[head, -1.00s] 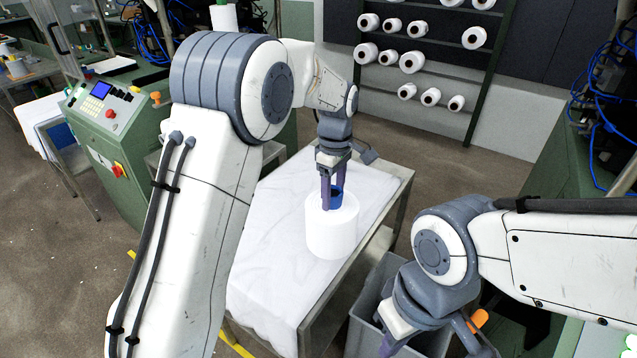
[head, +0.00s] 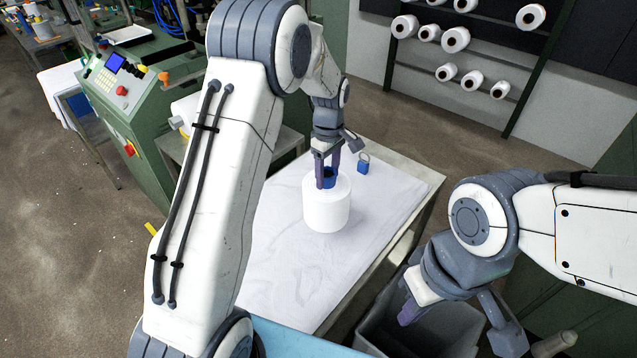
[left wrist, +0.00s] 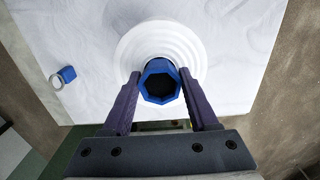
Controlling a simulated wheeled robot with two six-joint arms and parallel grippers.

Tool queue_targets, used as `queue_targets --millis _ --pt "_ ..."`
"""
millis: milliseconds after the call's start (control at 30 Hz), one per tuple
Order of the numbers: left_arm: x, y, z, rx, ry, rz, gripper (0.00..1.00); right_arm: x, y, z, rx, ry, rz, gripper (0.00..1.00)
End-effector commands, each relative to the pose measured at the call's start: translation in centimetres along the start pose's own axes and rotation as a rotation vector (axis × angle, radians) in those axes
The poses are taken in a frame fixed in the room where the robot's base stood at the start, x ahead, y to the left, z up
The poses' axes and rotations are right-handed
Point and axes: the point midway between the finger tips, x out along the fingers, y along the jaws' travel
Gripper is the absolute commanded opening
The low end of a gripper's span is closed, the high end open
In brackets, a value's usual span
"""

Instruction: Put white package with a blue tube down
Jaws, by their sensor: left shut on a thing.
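The white package (head: 327,208) is a thick white cylinder with a blue tube (head: 329,180) at its top centre. It is upright over the white-covered table (head: 285,265); I cannot tell whether its base touches the cloth. My left gripper (head: 327,175) points down from above, its purple fingers on either side of the tube. In the left wrist view the fingers flank the blue tube (left wrist: 160,86), with the white package (left wrist: 160,42) around and below it. My right gripper (head: 410,312) hangs at the lower right, away from the package; its opening is unclear.
A small blue item with a ring (head: 363,165) lies on the table behind the package. A grey bin (head: 385,330) stands below the table's right side. A rack of white cones (head: 455,40) is at the back. The cloth in front of the package is clear.

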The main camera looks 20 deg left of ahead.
Motion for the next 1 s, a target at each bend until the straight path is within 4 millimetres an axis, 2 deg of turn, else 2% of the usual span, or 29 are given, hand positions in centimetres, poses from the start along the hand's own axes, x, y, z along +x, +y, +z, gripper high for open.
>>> queue_targets --millis 100,233,600,967,1000 --pt "1.0 -0.7 -1.9 -0.003 -0.001 -0.002 0.00 -0.9 -0.1 -0.1 0.001 0.000 0.000 0.00" --pt "1.7 -0.9 -2.8 0.000 0.000 0.000 0.00 -1.1 -0.1 -0.1 0.001 0.000 0.000 0.00" --pt "5.8 -0.8 -2.8 0.004 0.000 0.000 0.00 -2.7 -0.2 -0.1 0.002 0.000 0.000 0.00" --pt "6.3 -0.8 -2.8 0.004 0.000 0.001 0.00 -2.3 -0.2 -0.1 0.001 0.000 0.000 0.00" --pt "6.2 -0.8 -2.8 0.004 0.000 0.001 0.75 -2.4 -0.2 -0.1 0.001 0.000 0.000 0.00"
